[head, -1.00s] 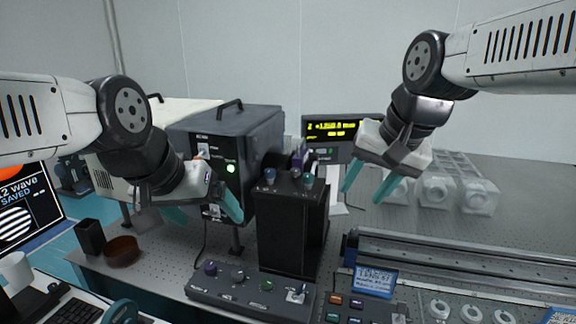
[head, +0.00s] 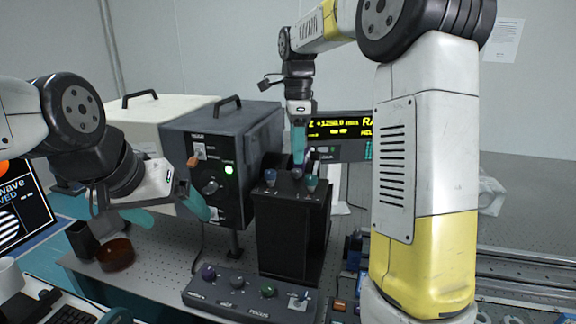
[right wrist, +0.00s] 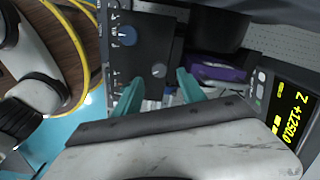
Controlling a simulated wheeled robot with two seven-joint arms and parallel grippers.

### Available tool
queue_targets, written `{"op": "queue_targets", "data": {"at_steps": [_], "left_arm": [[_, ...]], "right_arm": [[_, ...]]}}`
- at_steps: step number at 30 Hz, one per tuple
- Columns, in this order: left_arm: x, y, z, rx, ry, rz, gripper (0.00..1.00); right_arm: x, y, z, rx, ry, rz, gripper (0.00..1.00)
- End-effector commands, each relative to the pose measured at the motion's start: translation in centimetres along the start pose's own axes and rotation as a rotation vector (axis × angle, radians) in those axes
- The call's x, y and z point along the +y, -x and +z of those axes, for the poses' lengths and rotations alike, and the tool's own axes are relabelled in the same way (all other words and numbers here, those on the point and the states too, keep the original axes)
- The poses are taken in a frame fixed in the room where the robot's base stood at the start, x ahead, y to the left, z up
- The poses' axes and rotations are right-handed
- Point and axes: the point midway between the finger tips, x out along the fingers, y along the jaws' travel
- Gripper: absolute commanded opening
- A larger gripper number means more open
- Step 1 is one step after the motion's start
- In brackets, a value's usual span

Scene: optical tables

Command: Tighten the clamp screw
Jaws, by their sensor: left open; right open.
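The black upright block (head: 291,235) stands mid-table with small knobs on its top: a blue knob (head: 270,177), a grey knob (head: 296,173) and a teal-blue knob (head: 311,183). I cannot tell for certain which is the clamp screw. My right gripper (head: 298,150) is open above the block's top. In the right wrist view its teal fingers (right wrist: 160,92) are spread, with the grey knob (right wrist: 159,70) between and just beyond their tips, apparently untouched. The blue knob (right wrist: 126,36) lies further off. My left gripper (head: 170,209) is open and empty, in front of the dark instrument box.
The dark box (head: 230,150) with a green light stands left of the block. A yellow-text display (head: 335,130) is behind. A control panel with knobs (head: 248,290) lies in front, and a brown dish (head: 115,254) at left. My right arm hides much of the right side.

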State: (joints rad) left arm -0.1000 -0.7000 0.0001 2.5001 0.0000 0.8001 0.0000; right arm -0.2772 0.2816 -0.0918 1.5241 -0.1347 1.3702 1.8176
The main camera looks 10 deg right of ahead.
Motion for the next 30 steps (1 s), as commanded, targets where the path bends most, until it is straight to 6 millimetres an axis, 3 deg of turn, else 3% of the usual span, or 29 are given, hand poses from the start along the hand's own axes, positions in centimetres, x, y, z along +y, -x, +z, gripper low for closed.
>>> {"op": "queue_targets", "data": {"at_steps": [3, 9, 19, 20, 27, 30], "left_arm": [[0.0, 0.0, 0.0, 0.0, 0.0, 0.0, 0.89], [0.0, 0.0, 0.0, 0.0, 0.0, 0.0, 0.89], [0.0, 0.0, 0.0, 0.0, 0.0, 0.0, 0.89], [0.0, 0.0, 0.0, 0.0, 0.0, 0.0, 0.89], [0.0, 0.0, 0.0, 0.0, 0.0, 0.0, 0.89], [0.0, 0.0, 0.0, 0.0, 0.0, 0.0, 0.89]], "right_arm": [[0.1, -2.1, 0.0, 0.001, 0.001, 0.004, 0.48], [0.0, -4.3, 0.0, 0.0, 0.001, 0.001, 0.48], [0.0, -4.9, 0.0, -0.001, 0.002, -0.001, 0.48], [0.0, -4.9, 0.0, -0.001, 0.002, -0.001, 0.46], [0.0, -4.9, 0.0, -0.001, 0.002, -0.001, 0.0], [0.0, -4.9, 0.0, -0.001, 0.002, -0.001, 0.0]]}}
